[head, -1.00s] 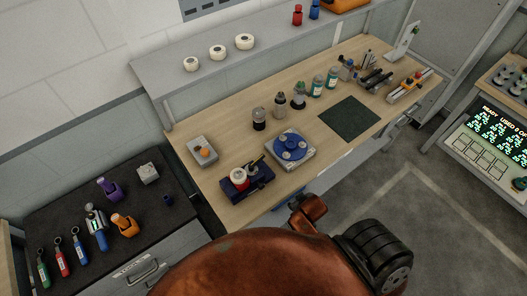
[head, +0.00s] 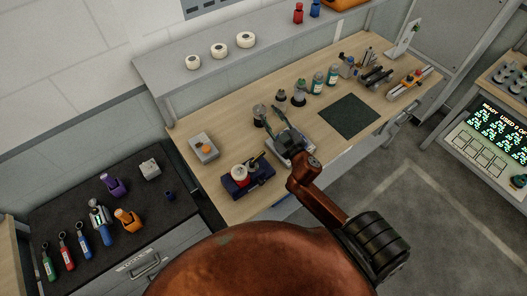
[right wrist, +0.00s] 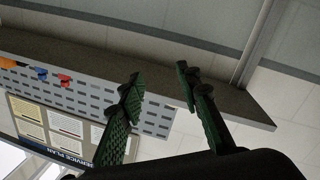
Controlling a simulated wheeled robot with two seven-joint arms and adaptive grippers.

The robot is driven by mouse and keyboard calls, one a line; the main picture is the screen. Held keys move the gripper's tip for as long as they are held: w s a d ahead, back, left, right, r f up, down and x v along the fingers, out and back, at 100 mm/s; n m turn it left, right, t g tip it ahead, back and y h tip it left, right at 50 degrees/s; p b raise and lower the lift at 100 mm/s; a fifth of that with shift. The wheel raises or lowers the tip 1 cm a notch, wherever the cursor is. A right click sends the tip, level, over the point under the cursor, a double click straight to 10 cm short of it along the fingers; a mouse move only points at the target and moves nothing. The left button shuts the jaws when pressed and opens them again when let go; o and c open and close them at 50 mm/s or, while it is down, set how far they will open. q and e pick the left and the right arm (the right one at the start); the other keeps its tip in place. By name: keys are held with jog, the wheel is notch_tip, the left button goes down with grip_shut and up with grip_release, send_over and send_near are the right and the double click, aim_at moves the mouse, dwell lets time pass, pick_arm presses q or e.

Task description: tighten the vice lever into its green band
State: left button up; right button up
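A navy fixture (head: 262,181) with a white-and-red round part and a black handle stands left of the gripper; I cannot tell whether this is the vice. A dark clamp-like tool (head: 377,77) lies at the back right. No green band can be made out. My left gripper is out of view.
Several bottles (head: 318,83) stand behind and right of the gripper. A grey box with an orange knob (head: 205,147) is at the left. A dark green mat (head: 350,116) lies bare at the right. A shelf (head: 285,58) overhangs the bench's back.

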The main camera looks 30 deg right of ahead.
jog(key=w+a+r+n+t+y, duration=0.1)
jog(key=w+a+r+n+y, duration=0.3)
jog(key=a+r+n+y, duration=0.35)
jog(key=a+f+n+g+y, duration=0.1)
jog(key=a+n+g+y, duration=0.1)
jog(key=a+n+y, duration=0.3)
jog(key=n+g+h, duration=0.5)
jog(key=g+h, duration=0.1)
jog(key=g, duration=1)
send_near(263, 153)
jog(key=f, duration=0.1)
jog(key=shift+m, duration=0.25)
jog(key=x, duration=0.4)
jog(key=p+x, duration=0.1)
jog(key=x, duration=0.3)
jog(key=shift+a, duration=0.25)
jog(key=shift+c, duration=0.3)
jog(key=shift+r, duration=0.1)
grip_shut()
